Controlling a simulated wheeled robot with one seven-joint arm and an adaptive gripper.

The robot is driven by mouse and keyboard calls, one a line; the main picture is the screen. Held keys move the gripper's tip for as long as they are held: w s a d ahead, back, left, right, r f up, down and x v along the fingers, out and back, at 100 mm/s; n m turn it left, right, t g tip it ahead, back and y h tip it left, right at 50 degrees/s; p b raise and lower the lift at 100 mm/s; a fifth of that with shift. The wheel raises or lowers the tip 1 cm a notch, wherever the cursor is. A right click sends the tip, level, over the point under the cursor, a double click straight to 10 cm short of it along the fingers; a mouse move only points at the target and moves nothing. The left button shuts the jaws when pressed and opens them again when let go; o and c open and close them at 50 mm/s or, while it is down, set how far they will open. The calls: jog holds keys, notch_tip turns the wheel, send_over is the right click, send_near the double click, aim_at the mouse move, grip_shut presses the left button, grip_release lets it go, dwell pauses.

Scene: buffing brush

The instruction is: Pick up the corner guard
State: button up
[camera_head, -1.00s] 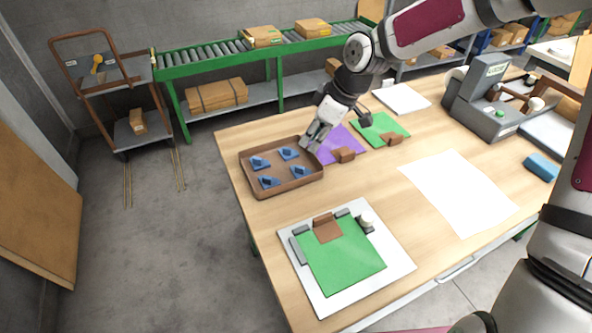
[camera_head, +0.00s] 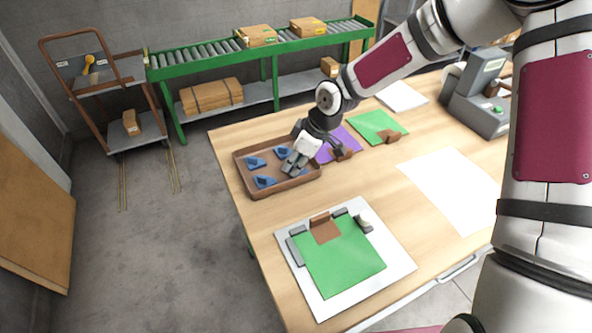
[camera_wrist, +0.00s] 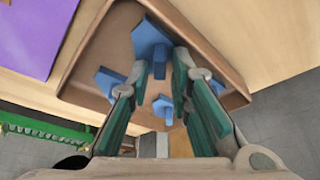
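Several blue corner guards sit in a brown tray (camera_head: 247,190) on the table. In the head view, one guard is at the left back (camera_head: 255,162), one at the right back (camera_head: 283,152) and one at the left front (camera_head: 264,181); another is mostly hidden behind my gripper (camera_head: 291,168). My gripper reaches down over the tray's right part. In the wrist view, my gripper (camera_wrist: 160,68) is open, its green-padded fingers pointing at the nearest-looking guard (camera_wrist: 150,38). The upright part of that guard shows between the fingertips. Contact cannot be told.
A purple sheet (camera_head: 335,142) and a green sheet (camera_head: 377,125), with brown pieces, lie right of the tray. A white board with a green sheet (camera_head: 340,265) and grey clamps lies in front. A white sheet (camera_head: 450,188) lies to the right, and a grey machine (camera_head: 475,95) behind it.

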grip_shut()
jog(key=shift+r, duration=0.1)
